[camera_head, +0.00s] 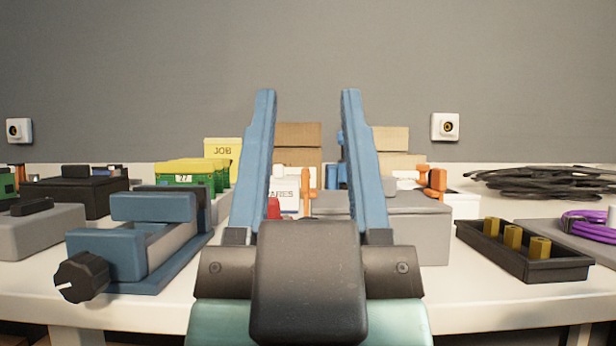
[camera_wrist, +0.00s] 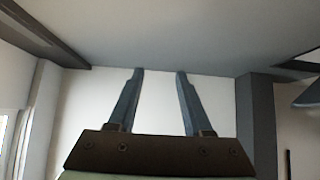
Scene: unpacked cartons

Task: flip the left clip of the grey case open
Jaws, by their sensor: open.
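My gripper (camera_head: 307,92) is raised in the middle of the head view, fingers pointing up, apart and empty. The wrist view shows the gripper (camera_wrist: 160,72) against ceiling and wall, with nothing between the fingers. A grey case (camera_head: 420,228) stands on the bench behind my gripper, its middle and left side largely hidden. No clip on it can be made out clearly. Orange parts (camera_head: 308,181) (camera_head: 437,182) show above its back; I cannot tell whether they belong to it. Another grey box (camera_head: 45,235) with a black handle is at far left.
A blue vise (camera_head: 145,240) with a black knob stands left of my gripper. A black tray (camera_head: 520,262) with brass pieces is at right, beside a purple cable (camera_head: 590,228). Black cables (camera_head: 540,182), cartons (camera_head: 298,140) and a green-yellow box (camera_head: 185,176) stand behind.

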